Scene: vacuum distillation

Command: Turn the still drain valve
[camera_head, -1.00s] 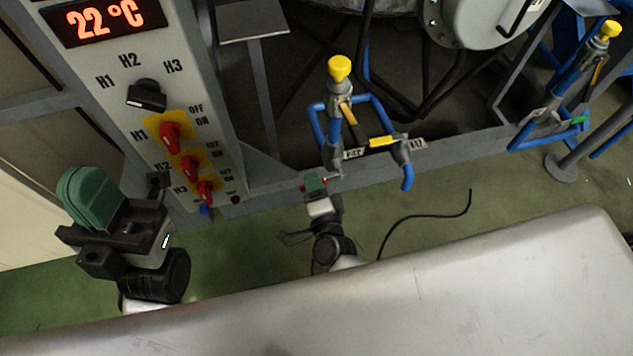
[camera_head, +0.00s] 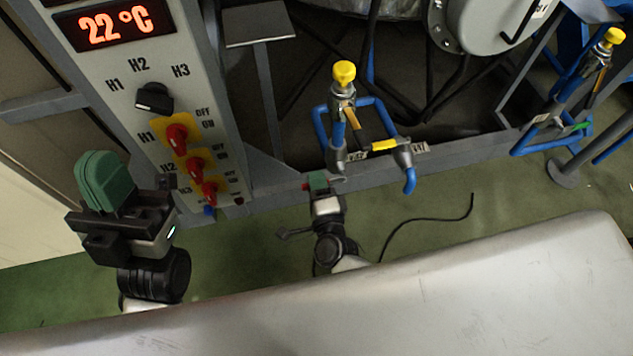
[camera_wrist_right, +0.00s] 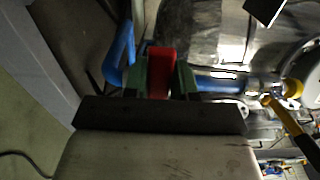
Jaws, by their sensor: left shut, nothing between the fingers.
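My left gripper (camera_head: 106,183) is at the left of the head view, in front of and below the control panel. Its green fingertips are together with nothing between them. My right gripper (camera_head: 318,182) is low by the grey frame rail, below the blue pipework. In the right wrist view its two green fingers (camera_wrist_right: 160,78) flank a red handle (camera_wrist_right: 161,72), which fills the gap between them. The red handle shows in the head view only as a small spot (camera_head: 305,186) beside the fingers. The valve body behind it is mostly hidden.
The control panel (camera_head: 112,75) has a 22 °C display, a black knob (camera_head: 153,98) and red switches (camera_head: 177,138). Yellow-knobbed blue pipework (camera_head: 343,73) rises above my right gripper. A grey rail (camera_head: 270,178) runs behind it. A black cable (camera_head: 430,219) lies on the green floor.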

